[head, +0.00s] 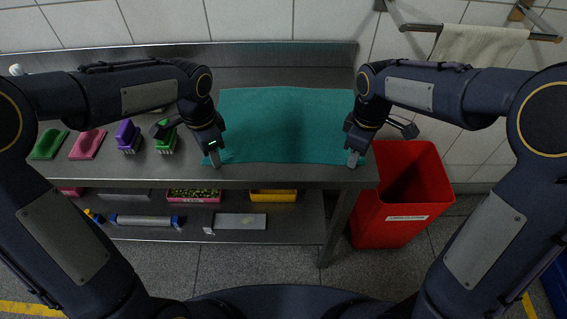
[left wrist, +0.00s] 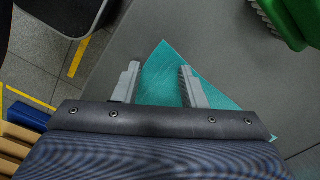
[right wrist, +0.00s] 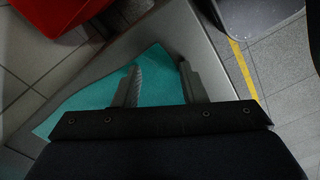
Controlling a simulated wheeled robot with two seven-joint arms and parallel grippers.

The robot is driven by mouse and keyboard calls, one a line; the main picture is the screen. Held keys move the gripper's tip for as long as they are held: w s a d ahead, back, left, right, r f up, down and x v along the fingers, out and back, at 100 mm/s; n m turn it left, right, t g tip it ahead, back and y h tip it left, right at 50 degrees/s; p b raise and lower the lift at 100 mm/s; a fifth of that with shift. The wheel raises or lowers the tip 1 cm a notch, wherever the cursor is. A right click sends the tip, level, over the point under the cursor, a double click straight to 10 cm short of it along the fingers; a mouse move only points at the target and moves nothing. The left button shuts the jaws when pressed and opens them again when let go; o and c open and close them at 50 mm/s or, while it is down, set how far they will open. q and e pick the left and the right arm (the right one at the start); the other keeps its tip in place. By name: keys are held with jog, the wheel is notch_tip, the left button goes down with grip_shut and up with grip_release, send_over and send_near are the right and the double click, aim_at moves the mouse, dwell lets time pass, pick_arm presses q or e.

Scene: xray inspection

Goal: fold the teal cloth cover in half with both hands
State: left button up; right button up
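The teal cloth cover (head: 285,120) lies spread flat on the steel table, unfolded. My left gripper (head: 214,160) points down at its near left corner. In the left wrist view the two fingers of my left gripper (left wrist: 160,82) are apart, with the cloth corner (left wrist: 164,68) showing between them. My right gripper (head: 353,160) points down at the near right corner. In the right wrist view the fingers of my right gripper (right wrist: 157,78) are apart, with cloth (right wrist: 155,82) between them. I cannot tell whether the fingertips touch the cloth.
The steel table (head: 270,173) has a raised back edge. A red bin (head: 405,195) stands on the floor at the table's right end. A lower shelf holds trays. A towel (head: 478,47) hangs on a wall rail.

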pick_arm(q)
grip_shut()
pick_arm(e)
jog(key=shift+f, duration=0.1)
grip_shut()
